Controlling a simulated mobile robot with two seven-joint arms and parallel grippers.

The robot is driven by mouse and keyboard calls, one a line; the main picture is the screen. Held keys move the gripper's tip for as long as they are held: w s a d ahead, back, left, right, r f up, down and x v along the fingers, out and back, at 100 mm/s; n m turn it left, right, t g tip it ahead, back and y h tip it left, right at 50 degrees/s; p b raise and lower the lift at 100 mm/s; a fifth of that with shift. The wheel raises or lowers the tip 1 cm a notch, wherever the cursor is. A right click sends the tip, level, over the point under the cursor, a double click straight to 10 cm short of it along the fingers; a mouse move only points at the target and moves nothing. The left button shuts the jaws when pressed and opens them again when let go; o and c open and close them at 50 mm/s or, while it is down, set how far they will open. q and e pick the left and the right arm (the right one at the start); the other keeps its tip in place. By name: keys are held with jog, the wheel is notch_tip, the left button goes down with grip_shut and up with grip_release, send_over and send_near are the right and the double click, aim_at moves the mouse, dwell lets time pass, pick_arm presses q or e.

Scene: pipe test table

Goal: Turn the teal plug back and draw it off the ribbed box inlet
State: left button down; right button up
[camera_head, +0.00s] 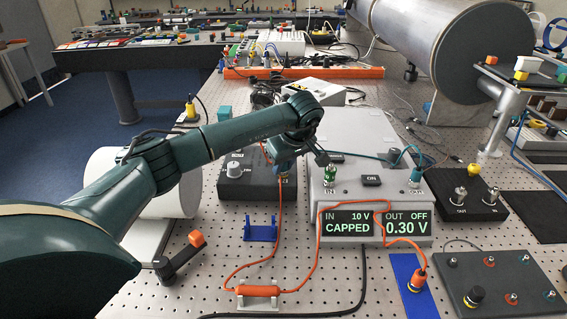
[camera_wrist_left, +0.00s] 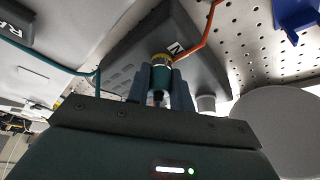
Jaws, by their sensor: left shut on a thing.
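The teal plug with a yellow ring (camera_wrist_left: 160,61) sits between the fingers of my left gripper (camera_wrist_left: 161,84) in the wrist view. The gripper is shut on it, over the dark ribbed box (camera_wrist_left: 188,40). A letter label shows beside the plug, and an orange cable runs off from there. In the head view my left gripper (camera_head: 284,168) is at the right end of the dark box (camera_head: 240,185) and mostly hides the plug. Whether the plug is fully seated cannot be told. My right gripper is not in view.
A grey meter box (camera_head: 375,190) reading CAPPED and 0.30 V stands close on the right, with a green fitting (camera_head: 330,175) and a teal connector (camera_head: 416,174) on top. The orange cable (camera_head: 281,225) loops through an orange-and-white holder (camera_head: 258,291). A blue bracket (camera_head: 261,232) stands in front.

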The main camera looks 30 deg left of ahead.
pick_arm(q)
jog(key=shift+r+p, duration=1)
jog(key=shift+r, duration=0.4)
jog(key=shift+r+p, duration=0.35)
jog(key=shift+r, duration=2.65)
